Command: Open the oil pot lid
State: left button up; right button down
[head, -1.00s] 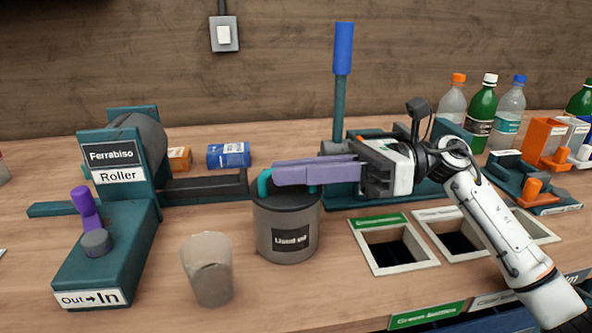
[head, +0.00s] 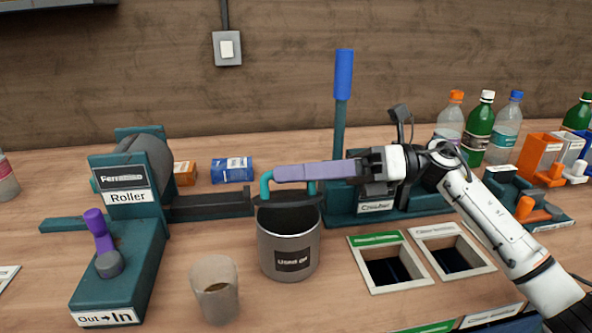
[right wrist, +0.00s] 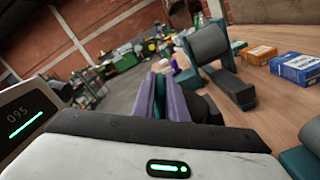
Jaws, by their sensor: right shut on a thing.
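The grey oil pot (head: 288,250), with a dark label on its front, stands on the bench near the middle of the head view. Its dark lid (head: 287,203) is above the rim with a gap at the front, so part of the inside shows. My right gripper (head: 283,174), with purple fingers, reaches in from the right and is shut on the lid's teal handle (head: 266,186). In the right wrist view the fingers (right wrist: 166,95) are close together. My left gripper is not in view.
A cup (head: 214,292) stands left of the pot. The roller machine (head: 122,255) is farther left. The crusher base (head: 390,208) is behind and right of the pot. Framed bin openings (head: 391,286) lie to the right. Bottles (head: 479,132) stand at the back right.

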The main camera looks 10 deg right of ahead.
jog(key=shift+w+r+m+p, duration=0.5)
jog(key=shift+w+m+p, duration=0.25)
jog(key=shift+m, duration=0.45)
jog(key=shift+s, duration=0.1)
jog(key=c, duration=1.8)
grip_release()
jog(key=shift+d, duration=0.1)
jog(key=d, duration=1)
jog(key=shift+b, duration=0.45)
jog(key=shift+d, duration=0.1)
